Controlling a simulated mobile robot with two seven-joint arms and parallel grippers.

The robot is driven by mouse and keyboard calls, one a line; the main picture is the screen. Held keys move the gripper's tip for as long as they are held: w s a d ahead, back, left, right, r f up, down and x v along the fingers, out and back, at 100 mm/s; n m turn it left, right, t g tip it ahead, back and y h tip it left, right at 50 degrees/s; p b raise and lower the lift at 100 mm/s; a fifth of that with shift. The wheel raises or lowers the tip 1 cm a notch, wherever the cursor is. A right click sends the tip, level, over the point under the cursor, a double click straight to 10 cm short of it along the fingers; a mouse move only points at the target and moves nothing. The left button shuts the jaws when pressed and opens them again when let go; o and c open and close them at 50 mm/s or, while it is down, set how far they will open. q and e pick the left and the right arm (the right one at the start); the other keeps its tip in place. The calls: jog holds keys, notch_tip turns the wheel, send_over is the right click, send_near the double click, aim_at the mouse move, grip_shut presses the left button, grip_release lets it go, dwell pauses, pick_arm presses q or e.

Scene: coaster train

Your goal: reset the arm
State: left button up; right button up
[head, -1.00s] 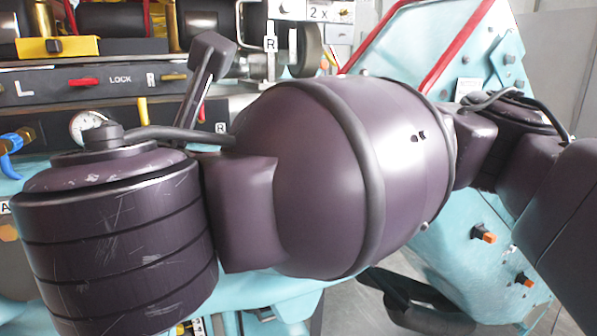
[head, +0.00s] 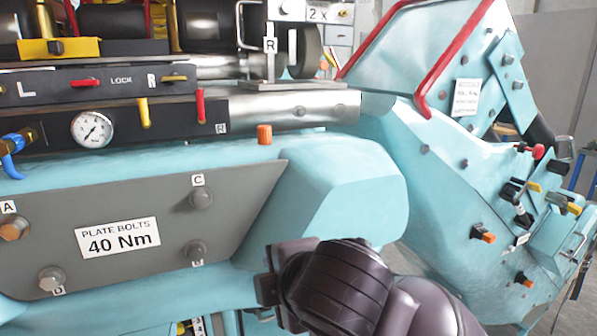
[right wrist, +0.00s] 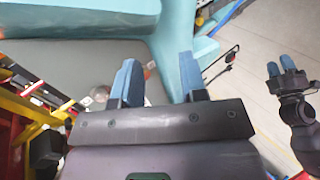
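My right arm enters the head view at the bottom right, with its dark purple links bent low in front of the turquoise machine. Its gripper lies outside the head view. In the right wrist view my right gripper (right wrist: 158,82) has its two blue fingers spread apart, with nothing between them. At the right edge of the right wrist view is another dark gripper with blue fingertips, which looks like my left gripper (right wrist: 280,67). Its fingers show a small gap and hold nothing visible. My left arm is not in the head view.
The turquoise machine (head: 345,190) fills the head view, with a grey bolt plate (head: 190,235) labelled "40 Nm", a pressure gauge (head: 92,129) and red rails (head: 455,60). The right wrist view shows yellow and red parts at left and open pale floor (right wrist: 270,35) at right.

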jog(key=s+d+f+m+g+h, duration=0.1)
jog(key=s+d+f+m, duration=0.1)
jog(key=d+f+m, duration=0.6)
jog(key=s+d+f+m+g+h, duration=0.2)
jog(key=d+f+m, duration=0.3)
jog(key=d+f, duration=0.4)
jog(key=s+d+f+m+g+h, duration=0.3)
jog(key=s+d+f+m, duration=0.6)
jog(key=s+d+f, duration=0.55)
jog(key=w+a+f+t, duration=0.1)
jog(key=w+f+t, duration=0.5)
jog(key=f+t, duration=0.2)
jog(key=shift+a+f+n+y, duration=0.25)
jog(key=shift+f+n+y, duration=0.05)
jog(key=shift+f+y, duration=0.1)
